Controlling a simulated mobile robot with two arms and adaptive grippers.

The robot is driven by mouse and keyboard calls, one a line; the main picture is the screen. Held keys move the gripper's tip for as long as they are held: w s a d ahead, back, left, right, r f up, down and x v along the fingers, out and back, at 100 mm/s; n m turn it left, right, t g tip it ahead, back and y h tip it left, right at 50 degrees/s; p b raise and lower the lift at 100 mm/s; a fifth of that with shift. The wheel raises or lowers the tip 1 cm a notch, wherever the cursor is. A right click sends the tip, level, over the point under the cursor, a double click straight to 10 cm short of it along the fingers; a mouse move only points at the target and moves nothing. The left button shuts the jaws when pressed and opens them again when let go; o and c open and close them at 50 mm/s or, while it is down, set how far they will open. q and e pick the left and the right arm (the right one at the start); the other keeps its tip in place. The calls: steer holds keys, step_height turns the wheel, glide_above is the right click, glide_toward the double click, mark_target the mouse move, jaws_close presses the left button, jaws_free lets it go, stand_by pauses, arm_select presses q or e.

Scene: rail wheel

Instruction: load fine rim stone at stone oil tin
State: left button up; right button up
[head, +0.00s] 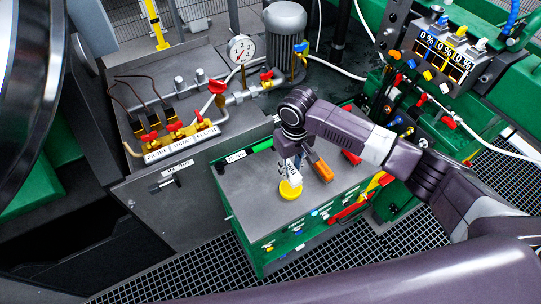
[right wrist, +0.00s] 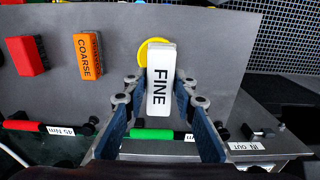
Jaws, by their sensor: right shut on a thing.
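The fine rim stone (right wrist: 161,75) is a white block marked FINE. My right gripper (right wrist: 160,102) is shut on it, with the stone reaching out past the fingertips. In the head view my right gripper (head: 289,166) points down over the bench top. A round yellow thing, likely the stone oil tin (head: 290,189), is just below the stone. In the right wrist view the yellow tin (right wrist: 144,53) is partly hidden behind the stone's far end. I cannot tell whether stone and tin touch. My left gripper is not in view.
An orange COARSE block (head: 322,171) and a red block (head: 351,157) stand on the grey bench top (head: 243,194). A green-handled tool (right wrist: 155,134) lies along its edge. A valve panel (head: 180,136) with a gauge (head: 241,49) is at the left.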

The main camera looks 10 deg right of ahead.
mark_target(292, 182)
steer(key=shift+s+d+f, duration=0.1)
steer(key=shift+d+f, duration=0.1)
steer(key=shift+d, duration=0.15)
steer(key=shift+d+f, duration=0.1)
steer(key=shift+f, duration=0.15)
step_height(292, 182, down, 6)
steer(key=b, duration=0.6)
steer(key=shift+r+b, duration=0.15)
steer(key=shift+b, duration=0.25)
steer(key=shift+f, duration=0.5)
steer(key=shift+s+f+p, duration=0.1)
steer(key=shift+p, duration=0.25)
stand_by(2.1)
step_height(292, 182, up, 7)
steer(key=p, duration=0.8)
